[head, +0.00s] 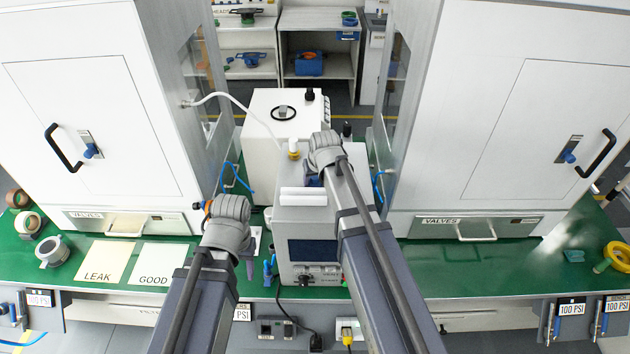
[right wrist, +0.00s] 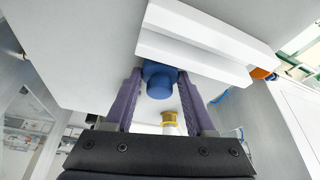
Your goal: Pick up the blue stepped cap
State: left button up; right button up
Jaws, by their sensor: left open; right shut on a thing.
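The blue stepped cap (right wrist: 160,80) is between the purple fingers of my right gripper (right wrist: 160,74) in the right wrist view. The fingers are shut on its sides. The cap is close to two white bars (right wrist: 190,48); whether it touches them or the surface behind, I cannot tell. In the head view my right arm covers most of this gripper, over the top of the grey machine (head: 303,216). My left gripper (head: 250,268) is open at the machine's left side, partly hidden by its own wrist.
A yellow fitting with a white top (head: 293,152) is behind the right gripper. A white box (head: 268,130) stands behind the machine. Large white cabinets (head: 85,90) (head: 530,100) flank both sides. LEAK (head: 103,262) and GOOD (head: 157,264) sheets lie on the green bench at left.

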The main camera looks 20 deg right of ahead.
aim_at(316, 178)
jog(key=shift+r, duration=0.15)
notch_tip(316, 178, up, 10)
jog(key=p, duration=1)
jog(key=shift+f, duration=0.2)
